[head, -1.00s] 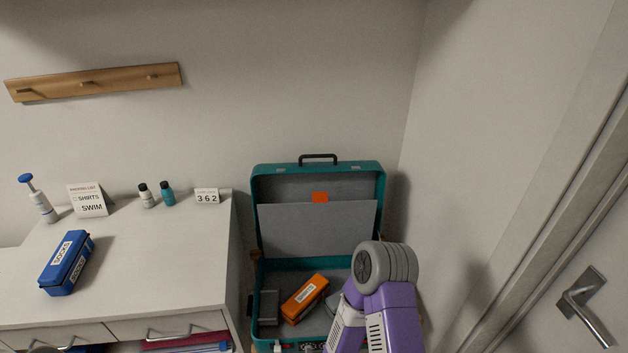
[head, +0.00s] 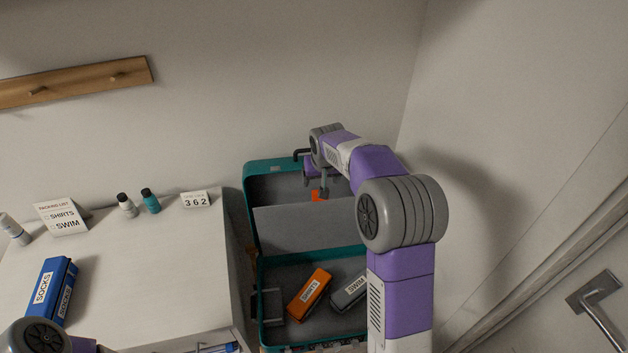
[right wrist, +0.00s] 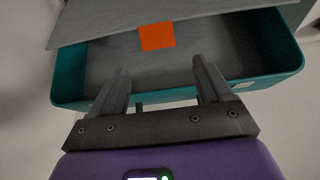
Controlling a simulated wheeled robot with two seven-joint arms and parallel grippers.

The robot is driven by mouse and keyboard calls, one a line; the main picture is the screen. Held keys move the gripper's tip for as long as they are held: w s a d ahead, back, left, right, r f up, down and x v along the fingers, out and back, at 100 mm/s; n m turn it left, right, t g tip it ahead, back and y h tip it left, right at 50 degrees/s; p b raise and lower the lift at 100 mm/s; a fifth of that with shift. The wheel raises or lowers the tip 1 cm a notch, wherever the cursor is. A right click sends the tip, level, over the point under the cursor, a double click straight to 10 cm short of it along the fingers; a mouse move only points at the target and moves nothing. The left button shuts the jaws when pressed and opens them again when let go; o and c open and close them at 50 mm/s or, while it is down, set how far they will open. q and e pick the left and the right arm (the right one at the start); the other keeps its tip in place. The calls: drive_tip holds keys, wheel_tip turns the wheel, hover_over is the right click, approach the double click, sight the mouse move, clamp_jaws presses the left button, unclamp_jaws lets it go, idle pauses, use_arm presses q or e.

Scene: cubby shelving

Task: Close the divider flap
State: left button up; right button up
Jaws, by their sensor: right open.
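The divider flap (head: 298,228) is a grey panel standing up along the inside of the open teal suitcase's lid (head: 250,180). Its orange tab (head: 316,195) is at the upper edge, partly behind my right gripper (head: 317,188). In the right wrist view, the flap (right wrist: 220,9) and its orange tab (right wrist: 156,36) lie beyond the fingertips. My right gripper (right wrist: 164,72) is open, with nothing between its fingers. Whether a finger touches the tab I cannot tell. My left gripper is out of view.
The suitcase base holds an orange SHIRTS case (head: 309,294) and a grey SWIM case (head: 350,291). A white cabinet (head: 150,270) stands to the left, bearing a blue SOCKS case (head: 52,290), bottles and signs. A wall and door close in on the right.

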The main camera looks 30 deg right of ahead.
drive_tip(key=x, duration=0.4)
drive_tip(key=b+x, duration=0.1)
drive_tip(key=x, duration=0.1)
drive_tip(key=shift+s+f, duration=0.1)
drive_tip(key=shift+f, duration=0.4)
drive_tip(key=shift+c, duration=0.4)
clamp_jaws()
drive_tip(key=shift+a, duration=0.1)
